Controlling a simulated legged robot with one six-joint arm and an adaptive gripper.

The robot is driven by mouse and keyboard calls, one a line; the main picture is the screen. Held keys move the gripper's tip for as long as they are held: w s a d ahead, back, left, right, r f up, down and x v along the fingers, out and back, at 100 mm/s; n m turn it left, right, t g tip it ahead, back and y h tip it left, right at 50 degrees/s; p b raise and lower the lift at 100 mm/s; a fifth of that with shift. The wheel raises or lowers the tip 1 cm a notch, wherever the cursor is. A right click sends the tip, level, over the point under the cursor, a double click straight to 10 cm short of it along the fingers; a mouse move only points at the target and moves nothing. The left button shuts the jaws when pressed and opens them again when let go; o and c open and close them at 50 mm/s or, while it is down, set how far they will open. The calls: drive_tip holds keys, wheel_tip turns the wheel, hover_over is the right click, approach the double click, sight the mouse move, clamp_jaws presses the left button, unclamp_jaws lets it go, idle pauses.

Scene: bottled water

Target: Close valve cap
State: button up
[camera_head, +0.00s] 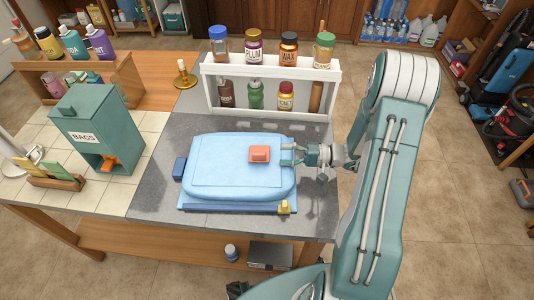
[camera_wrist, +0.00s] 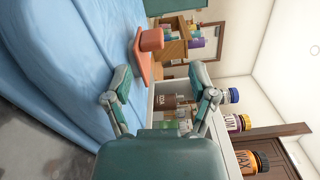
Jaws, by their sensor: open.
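A light blue bag-like body (camera_head: 225,168) lies flat on the grey part of the table, and it fills the left of the wrist view (camera_wrist: 70,60). An orange-red valve piece (camera_head: 259,154) sits on its upper right area. In the wrist view the valve piece (camera_wrist: 146,50) shows a round knob and a flat plate sticking out from the blue surface. I cannot tell how the cap is seated. My gripper (camera_head: 287,155) is open just right of the valve piece. In the wrist view my two fingers (camera_wrist: 160,78) are spread, with the valve piece ahead and toward the left finger, apparently untouched.
A white rack (camera_head: 270,69) with several jars and bottles stands behind the blue body, close to my arm. A green BAGS box (camera_head: 98,130) stands to the left.

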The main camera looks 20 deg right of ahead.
drive_tip(key=v, duration=0.4)
drive_tip(key=shift+s+d, duration=0.1)
drive_tip(key=shift+d, duration=0.25)
drive_tip(key=s+a+r+n+g+h, duration=0.4)
drive_tip(key=s+a+r+g+h, duration=0.4)
drive_tip(key=r, duration=0.3)
drive_tip(key=s+a+r+n+t+h, duration=0.1)
drive_tip(key=s+r+t+h, duration=0.7)
drive_tip(key=r+h, duration=0.1)
drive_tip(key=shift+a+r, duration=0.2)
drive_tip(key=shift+r, duration=0.35)
idle(1.8)
